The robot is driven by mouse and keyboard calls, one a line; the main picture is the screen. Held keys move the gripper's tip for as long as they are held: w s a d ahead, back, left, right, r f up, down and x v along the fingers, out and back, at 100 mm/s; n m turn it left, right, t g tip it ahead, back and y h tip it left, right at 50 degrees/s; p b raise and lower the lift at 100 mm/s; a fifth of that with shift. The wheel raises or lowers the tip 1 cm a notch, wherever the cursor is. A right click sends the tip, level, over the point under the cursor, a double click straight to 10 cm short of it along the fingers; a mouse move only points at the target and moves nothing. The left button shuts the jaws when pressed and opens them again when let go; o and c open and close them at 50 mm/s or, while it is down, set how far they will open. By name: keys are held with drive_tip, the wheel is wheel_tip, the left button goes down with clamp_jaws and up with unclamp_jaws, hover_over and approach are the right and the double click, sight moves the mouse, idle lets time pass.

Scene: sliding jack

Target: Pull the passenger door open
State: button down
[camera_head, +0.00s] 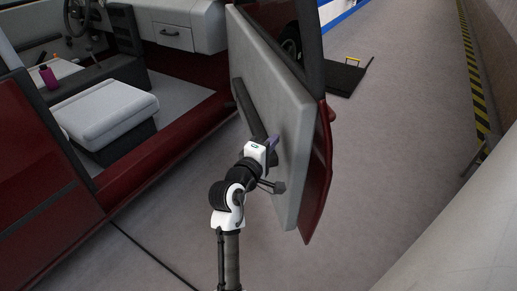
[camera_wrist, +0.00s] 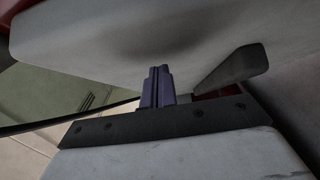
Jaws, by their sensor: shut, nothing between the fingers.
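The passenger door (camera_head: 278,90) of the dark red vehicle stands swung wide open in the head view, its light grey inner panel facing the cabin. A long dark armrest bar (camera_head: 247,106) runs along that panel. My gripper (camera_head: 273,142) is at the inner panel, beside the lower end of the bar. In the wrist view my purple fingers (camera_wrist: 157,86) are together and empty, pointing at the pale door panel (camera_wrist: 150,35). A dark grey piece (camera_wrist: 232,70) juts out right of the fingers. Whether the fingertips touch the panel I cannot tell.
The open doorway shows a grey seat (camera_head: 108,112), a dashboard with a glove box (camera_head: 172,37) and a pink bottle (camera_head: 48,76). A dark platform with a yellow handle (camera_head: 345,77) lies on the floor beyond the door. The grey floor right of the door is clear.

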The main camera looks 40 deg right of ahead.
drive_tip(key=shift+s+d, duration=0.2)
drive_tip(key=shift+d, duration=0.4)
